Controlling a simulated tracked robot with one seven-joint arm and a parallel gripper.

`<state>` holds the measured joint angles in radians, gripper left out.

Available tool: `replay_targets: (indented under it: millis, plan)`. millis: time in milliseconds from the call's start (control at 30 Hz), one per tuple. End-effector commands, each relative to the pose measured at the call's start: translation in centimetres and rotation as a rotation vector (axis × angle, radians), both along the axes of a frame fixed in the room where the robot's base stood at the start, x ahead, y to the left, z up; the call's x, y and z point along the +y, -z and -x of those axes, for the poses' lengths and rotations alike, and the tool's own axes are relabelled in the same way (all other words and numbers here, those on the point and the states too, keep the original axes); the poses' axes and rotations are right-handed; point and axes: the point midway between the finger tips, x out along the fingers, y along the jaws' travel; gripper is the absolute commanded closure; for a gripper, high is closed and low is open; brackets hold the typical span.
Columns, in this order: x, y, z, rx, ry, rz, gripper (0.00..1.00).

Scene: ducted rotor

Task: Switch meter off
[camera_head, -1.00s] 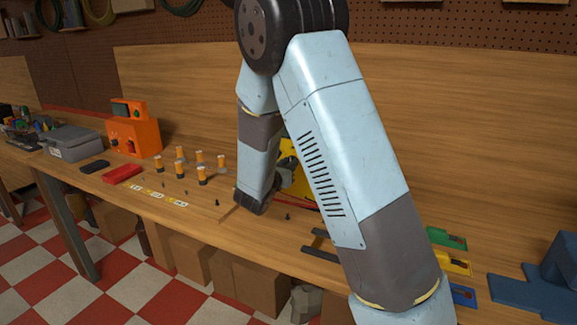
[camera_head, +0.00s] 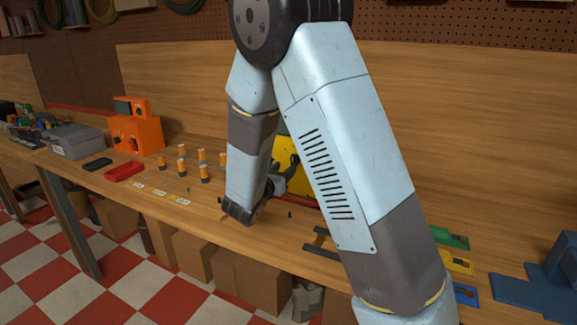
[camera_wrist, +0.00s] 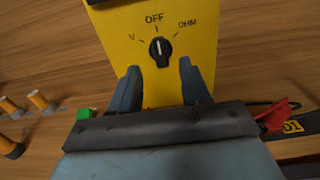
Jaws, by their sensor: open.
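The yellow meter (camera_wrist: 182,80) fills the top middle of the wrist view, its face marked V, OFF and OHM. Its black dial knob (camera_wrist: 160,52) has a pale line that appears to point up, roughly at OFF. My gripper (camera_wrist: 158,72) is open, with its two fingers apart just below the knob, one to each side. Nothing is between the fingers, and I cannot tell whether they touch the meter face. In the head view the meter (camera_head: 284,152) is mostly hidden behind my arm, and my gripper (camera_head: 286,174) shows dark in front of it.
A red lead end (camera_wrist: 277,115) lies right of my gripper, and a green piece (camera_wrist: 84,113) left. Several orange-topped cylinders (camera_head: 182,158) stand on the wooden bench (camera_head: 150,190), with an orange device (camera_head: 135,135) behind. Blue, yellow and green pieces lie on the right.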

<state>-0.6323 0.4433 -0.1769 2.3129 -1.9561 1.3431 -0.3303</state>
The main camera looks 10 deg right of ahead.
Motion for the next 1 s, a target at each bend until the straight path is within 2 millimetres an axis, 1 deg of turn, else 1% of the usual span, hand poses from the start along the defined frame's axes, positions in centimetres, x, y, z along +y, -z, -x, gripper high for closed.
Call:
replay_targets:
  millis: [33, 200, 400, 533, 667, 900, 1000]
  plan:
    - [0.8, 0.0, 0.8, 0.001, -0.005, 0.000, 0.53]
    - [2.7, 0.0, 3.4, 0.000, -0.004, 0.000, 0.53]
    - [4.3, 0.1, 5.5, 0.001, -0.001, 0.001, 0.53]
    - [4.9, 0.1, 6.2, 0.001, -0.001, 0.000, 0.53]
    - [5.0, 0.1, 6.4, 0.001, 0.000, 0.000, 0.53]
    - [5.0, 0.1, 6.4, 0.001, 0.001, -0.001, 0.53]
    - [4.4, -0.2, 6.6, -0.002, 0.020, -0.017, 0.53]
